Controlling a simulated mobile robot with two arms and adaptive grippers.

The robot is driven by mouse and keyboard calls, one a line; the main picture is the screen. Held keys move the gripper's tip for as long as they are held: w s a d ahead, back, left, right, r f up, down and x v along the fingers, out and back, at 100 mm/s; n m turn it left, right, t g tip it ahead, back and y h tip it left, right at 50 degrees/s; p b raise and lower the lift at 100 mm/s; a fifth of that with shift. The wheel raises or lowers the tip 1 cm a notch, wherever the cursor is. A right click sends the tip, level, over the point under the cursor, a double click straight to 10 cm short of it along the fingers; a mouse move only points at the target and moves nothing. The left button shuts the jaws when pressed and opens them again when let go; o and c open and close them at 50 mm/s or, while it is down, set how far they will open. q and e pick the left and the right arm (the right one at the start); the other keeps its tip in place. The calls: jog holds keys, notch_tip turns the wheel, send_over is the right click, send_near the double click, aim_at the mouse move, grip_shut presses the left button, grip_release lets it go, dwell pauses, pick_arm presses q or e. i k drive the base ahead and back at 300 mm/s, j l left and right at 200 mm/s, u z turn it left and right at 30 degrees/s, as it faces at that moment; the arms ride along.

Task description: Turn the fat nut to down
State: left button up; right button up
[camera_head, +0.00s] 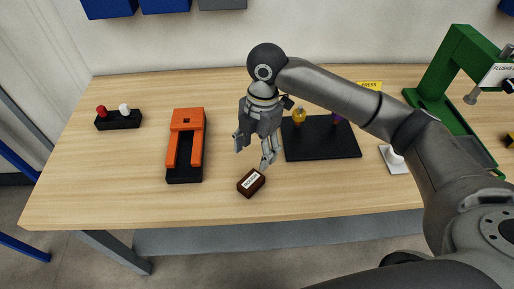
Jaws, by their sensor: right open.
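A small dark brown block (250,182) with a white label on its top lies on the table, near its front edge. It lies turned at an angle, and the label's print is too small to read. No other thing in view is clearly a nut, so I cannot tell for sure that this block is the fat nut. My right gripper (255,153) hangs above and just behind the block, fingers pointing down and spread apart. Nothing is between the fingers, and they appear apart from the block. My left gripper is not in view.
An orange and black fixture (186,145) stands left of the block. A black board (320,145) with a yellow and a purple piece lies right. A black base (118,121) with red and white knobs is far left; a green press frame (452,75) is far right. The wooden table's (110,185) front left is clear.

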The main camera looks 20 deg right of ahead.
aim_at(300, 118)
jog(key=z, duration=1)
